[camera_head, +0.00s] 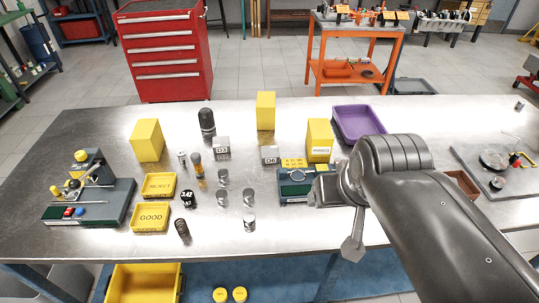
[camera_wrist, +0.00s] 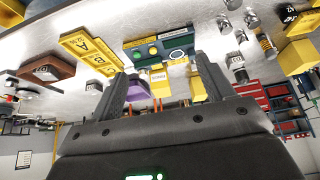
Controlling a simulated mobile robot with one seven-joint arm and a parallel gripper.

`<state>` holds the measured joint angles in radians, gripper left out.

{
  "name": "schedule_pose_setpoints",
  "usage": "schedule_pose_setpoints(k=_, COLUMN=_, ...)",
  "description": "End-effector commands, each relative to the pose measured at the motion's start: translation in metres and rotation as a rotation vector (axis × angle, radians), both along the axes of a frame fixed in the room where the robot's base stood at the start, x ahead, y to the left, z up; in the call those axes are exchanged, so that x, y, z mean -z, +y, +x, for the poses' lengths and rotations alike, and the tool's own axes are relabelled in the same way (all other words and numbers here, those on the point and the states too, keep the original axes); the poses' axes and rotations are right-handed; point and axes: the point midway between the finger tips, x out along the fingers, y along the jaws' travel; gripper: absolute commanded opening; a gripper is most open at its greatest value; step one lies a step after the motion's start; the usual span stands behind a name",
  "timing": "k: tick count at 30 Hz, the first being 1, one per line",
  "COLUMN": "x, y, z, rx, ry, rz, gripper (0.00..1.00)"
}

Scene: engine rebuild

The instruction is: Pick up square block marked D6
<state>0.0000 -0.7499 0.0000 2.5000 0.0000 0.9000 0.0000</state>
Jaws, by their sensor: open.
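Two small grey square blocks stand on the steel table in the head view. The left one (camera_head: 221,147) carries a dark mark that looks like D3. The right one (camera_head: 270,155) has a mark too small to read surely, so I cannot confirm which is D6. My gripper (camera_wrist: 163,82) is open and empty in the wrist view, its two fingers wide apart. In the head view my arm hides most of it, right of the green gauge box (camera_head: 295,188). It is to the right of both blocks and apart from them.
A yellow labelled block (camera_head: 319,140) and a purple bin (camera_head: 358,123) stand behind my gripper. Several metal cylinders stand left of the green box. Yellow REJECT (camera_head: 159,186) and GOOD (camera_head: 150,218) trays lie farther left. The table's front middle is clear.

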Motion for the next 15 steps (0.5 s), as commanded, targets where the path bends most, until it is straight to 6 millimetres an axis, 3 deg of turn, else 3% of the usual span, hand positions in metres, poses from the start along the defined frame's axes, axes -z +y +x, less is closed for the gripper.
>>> schedule_pose_setpoints(k=15, x=-0.0041, y=0.0012, z=0.008, rx=-0.002, ry=0.012, rz=0.001, gripper=0.78)
